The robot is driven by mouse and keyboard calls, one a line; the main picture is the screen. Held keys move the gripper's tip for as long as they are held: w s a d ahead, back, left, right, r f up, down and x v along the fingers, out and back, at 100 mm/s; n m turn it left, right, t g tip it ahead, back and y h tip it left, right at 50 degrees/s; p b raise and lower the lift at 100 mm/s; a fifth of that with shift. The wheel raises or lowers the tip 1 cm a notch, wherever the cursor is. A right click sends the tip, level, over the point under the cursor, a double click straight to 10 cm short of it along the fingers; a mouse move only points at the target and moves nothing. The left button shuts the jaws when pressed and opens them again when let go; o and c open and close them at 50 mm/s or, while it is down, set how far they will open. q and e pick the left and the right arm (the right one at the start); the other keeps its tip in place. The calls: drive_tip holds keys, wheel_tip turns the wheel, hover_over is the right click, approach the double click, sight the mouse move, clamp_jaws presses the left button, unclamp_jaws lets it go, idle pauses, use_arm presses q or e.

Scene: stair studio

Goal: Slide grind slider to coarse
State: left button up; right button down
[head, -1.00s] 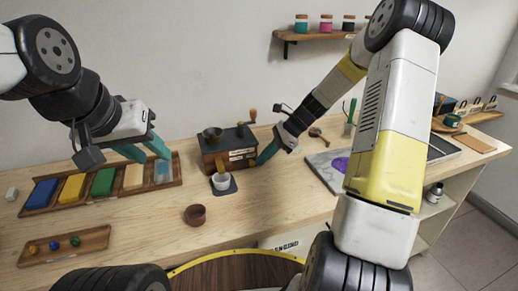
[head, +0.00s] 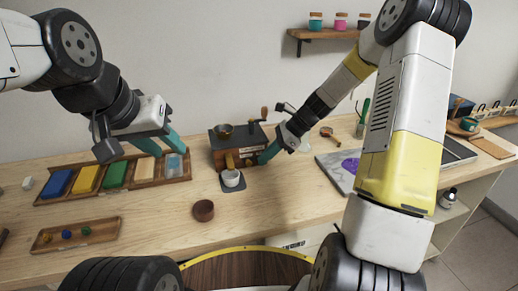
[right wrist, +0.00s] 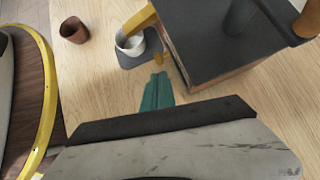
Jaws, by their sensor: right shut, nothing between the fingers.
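The grinder (head: 226,159) is a wooden box with a dark top, a metal bowl and a crank. It also shows in the right wrist view (right wrist: 215,45). Its front has a pale label and a brass spout over a white cup (head: 231,178). A small brass piece (right wrist: 184,72), perhaps the slider, shows low at the front. My right gripper (head: 265,155) is shut and empty at the grinder's front right corner, covering part of the label. In the right wrist view its teal fingertips (right wrist: 159,82) point close to the brass piece; contact is unclear. My left gripper (head: 162,141) is open and empty above the colour tray.
A tray of coloured blocks (head: 130,190) lies left of the grinder, with a smaller tray of balls (head: 105,233) nearer. A brown cup (head: 203,210) stands in front. A grey slab (head: 330,163) lies to the right. The table front is mostly clear.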

drive_tip(key=shift+d+r, duration=0.2)
drive_tip(key=shift+d, duration=0.9)
drive_tip(key=v, duration=0.9)
drive_tip(key=shift+d+r, duration=0.2)
drive_tip(key=shift+r, duration=0.15)
